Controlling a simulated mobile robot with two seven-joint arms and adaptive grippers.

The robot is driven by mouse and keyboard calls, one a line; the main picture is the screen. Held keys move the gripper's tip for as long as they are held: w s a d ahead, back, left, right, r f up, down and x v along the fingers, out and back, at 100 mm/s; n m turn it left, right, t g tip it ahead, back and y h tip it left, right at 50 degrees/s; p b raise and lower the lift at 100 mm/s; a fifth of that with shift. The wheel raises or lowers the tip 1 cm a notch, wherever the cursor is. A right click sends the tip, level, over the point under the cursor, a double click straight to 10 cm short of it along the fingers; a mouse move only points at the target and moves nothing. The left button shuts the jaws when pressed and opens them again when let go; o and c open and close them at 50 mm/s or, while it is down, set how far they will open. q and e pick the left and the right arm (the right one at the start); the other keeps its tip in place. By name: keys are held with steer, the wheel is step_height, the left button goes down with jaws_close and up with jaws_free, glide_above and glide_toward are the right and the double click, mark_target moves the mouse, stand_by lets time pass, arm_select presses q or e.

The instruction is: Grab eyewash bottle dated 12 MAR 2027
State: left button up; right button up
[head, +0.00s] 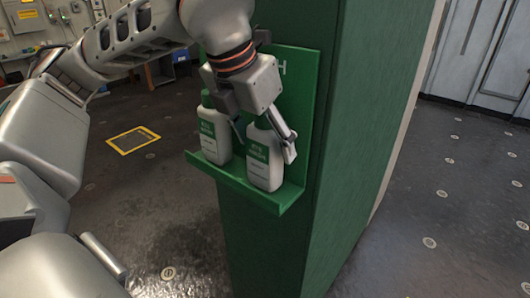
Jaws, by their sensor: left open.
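Two white eyewash bottles with green labels stand upright side by side on a green wall shelf (235,188). The left bottle (214,138) shows a green cap. The right bottle (264,160) has its top hidden by my left gripper (266,146). The gripper comes from above and is open, with one finger on each side of the right bottle's upper part. I cannot tell whether the fingers touch it. The dates on both labels are too small to read. My right gripper is not in view.
The shelf has a raised front lip and a green back panel, fixed to a wide green pillar (370,110). The two bottles stand close together. Dark floor (455,210) lies open on both sides, with a yellow-framed marking (133,140) at left.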

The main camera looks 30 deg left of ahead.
arm_select(q)
steer(key=shift+w+f, duration=0.2)
steer(key=shift+f, duration=0.1)
steer(key=c, duration=1.6)
steer(key=shift+r, duration=0.25)
